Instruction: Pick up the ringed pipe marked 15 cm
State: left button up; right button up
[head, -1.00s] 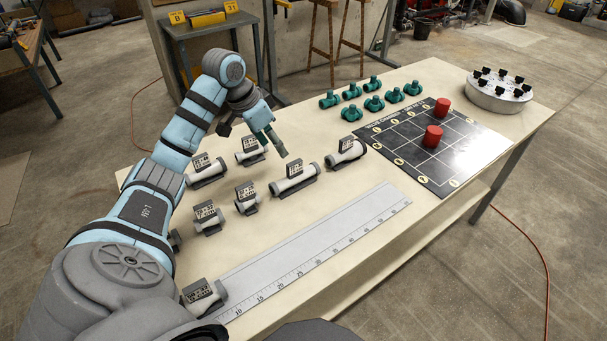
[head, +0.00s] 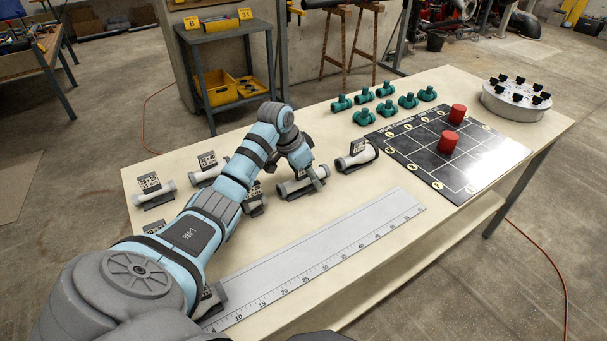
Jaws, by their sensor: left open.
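Several pale pipes with dark collars and label plates lie in cradles on the table; their marks are too small to read, so I cannot tell which one is marked 15 cm. My left gripper (head: 319,183) is open and lowered at the right end of the middle-right pipe (head: 291,187); I cannot tell whether it touches. Another pipe (head: 362,157) lies to its right. Pipes also lie at the far left (head: 152,193) and back left (head: 206,176). My left arm partly hides the nearer pipes. My right gripper is out of view.
A long ruler (head: 330,243) lies along the table's front. A black grid board (head: 480,165) holds two red cylinders (head: 448,144). Green fittings (head: 363,117) stand behind it, and a round grey holder (head: 515,101) is at the far right.

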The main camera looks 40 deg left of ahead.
pick_arm(q)
jog(key=shift+r, duration=0.1)
grip_shut()
